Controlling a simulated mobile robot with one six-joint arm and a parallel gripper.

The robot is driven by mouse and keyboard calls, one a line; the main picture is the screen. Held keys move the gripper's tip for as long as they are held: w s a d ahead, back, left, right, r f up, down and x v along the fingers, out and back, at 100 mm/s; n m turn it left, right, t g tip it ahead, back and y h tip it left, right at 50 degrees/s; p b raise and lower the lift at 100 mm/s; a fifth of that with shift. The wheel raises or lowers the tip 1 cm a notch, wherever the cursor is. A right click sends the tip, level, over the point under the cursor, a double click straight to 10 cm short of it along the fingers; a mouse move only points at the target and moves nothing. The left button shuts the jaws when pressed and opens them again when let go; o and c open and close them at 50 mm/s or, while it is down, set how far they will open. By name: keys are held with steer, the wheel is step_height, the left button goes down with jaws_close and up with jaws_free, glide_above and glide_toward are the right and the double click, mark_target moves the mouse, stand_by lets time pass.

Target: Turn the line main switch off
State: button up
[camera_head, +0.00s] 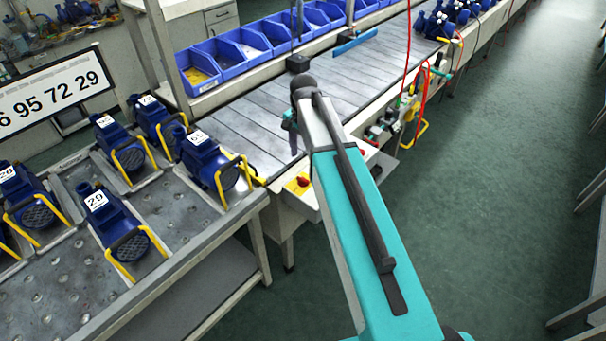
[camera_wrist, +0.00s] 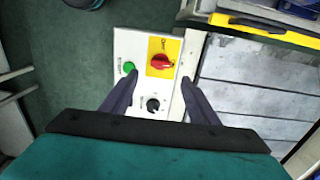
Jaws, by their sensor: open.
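The line main switch (camera_wrist: 161,62) is a red rotary knob on a yellow plate, set in a white control panel (camera_wrist: 122,42). Its handle seems to lie roughly crosswise in the wrist view; the plate's lettering is too small to read surely. In the head view the red knob (camera_head: 303,181) sits at the near end of the conveyor, left of my arm. My gripper (camera_wrist: 158,79) is open and empty. Its two dark fingers straddle the panel in the wrist view, with the knob just beyond and between the tips. I cannot tell the height gap.
A green button (camera_wrist: 129,68) and a black knob (camera_wrist: 153,104) sit on the same panel close to the fingers. The grey conveyor (camera_wrist: 240,85) lies right of it. Blue pumps (camera_head: 205,160) with yellow handles stand on the bench at left. The floor (camera_head: 480,190) at right is clear.

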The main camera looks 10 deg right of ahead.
mark_target(303, 178)
steer(key=shift+f+p, duration=1.45)
steer(key=shift+f, duration=3.55)
